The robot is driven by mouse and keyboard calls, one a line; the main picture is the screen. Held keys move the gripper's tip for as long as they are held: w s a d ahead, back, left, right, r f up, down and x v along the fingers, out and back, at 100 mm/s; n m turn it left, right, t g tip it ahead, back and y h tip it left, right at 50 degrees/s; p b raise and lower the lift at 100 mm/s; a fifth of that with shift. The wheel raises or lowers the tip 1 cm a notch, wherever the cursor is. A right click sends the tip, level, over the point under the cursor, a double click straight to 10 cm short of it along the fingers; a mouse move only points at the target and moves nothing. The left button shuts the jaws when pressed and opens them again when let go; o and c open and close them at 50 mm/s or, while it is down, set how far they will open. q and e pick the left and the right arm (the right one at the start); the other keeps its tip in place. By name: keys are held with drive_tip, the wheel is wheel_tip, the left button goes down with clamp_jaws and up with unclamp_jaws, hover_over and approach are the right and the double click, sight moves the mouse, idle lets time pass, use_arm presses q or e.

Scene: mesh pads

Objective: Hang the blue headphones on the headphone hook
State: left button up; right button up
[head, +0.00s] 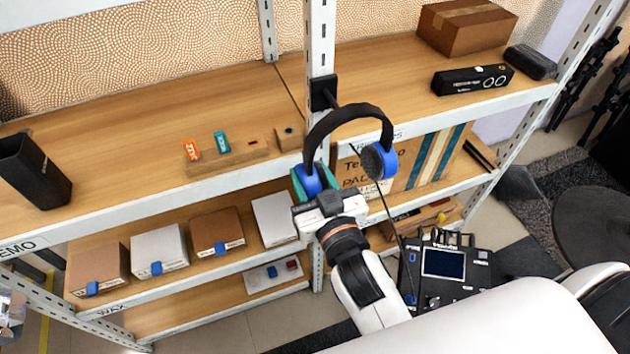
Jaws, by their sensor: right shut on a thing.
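The blue headphones (350,112) have a black headband and blue ear cups. They are upright in front of the white shelf post, with the band arching at the top. My right gripper (312,190) is shut on the left ear cup, which it partly hides. The other ear cup (378,161) hangs free at the right. The headphone hook (323,92) is a black block with a short peg on the post, just above and left of the band. The peg's end comes close to the band; I cannot tell whether they touch. My left gripper is not in view.
The wooden shelf (120,130) holds small orange and teal items on a block, and a black holder (35,170). A cardboard box (465,27) and a black device (472,79) stand at the upper right. Several boxes fill the lower shelf. A black control panel (443,265) sits below right.

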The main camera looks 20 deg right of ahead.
drive_tip(key=shift+w, duration=0.8)
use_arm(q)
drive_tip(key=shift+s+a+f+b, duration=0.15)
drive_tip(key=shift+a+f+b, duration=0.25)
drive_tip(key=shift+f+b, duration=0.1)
use_arm(e)
drive_tip(key=shift+w+a+f, duration=0.1)
drive_tip(key=shift+w+f, duration=0.2)
drive_tip(key=shift+w, duration=0.45)
drive_tip(key=shift+w+d+f, duration=0.1)
drive_tip(key=shift+w+f, duration=0.25)
drive_tip(key=shift+w, duration=0.35)
drive_tip(key=shift+w+a+f, duration=0.1)
drive_tip(key=shift+w+f, duration=0.2)
drive_tip(key=shift+w, duration=0.45)
drive_tip(key=o, duration=1.2)
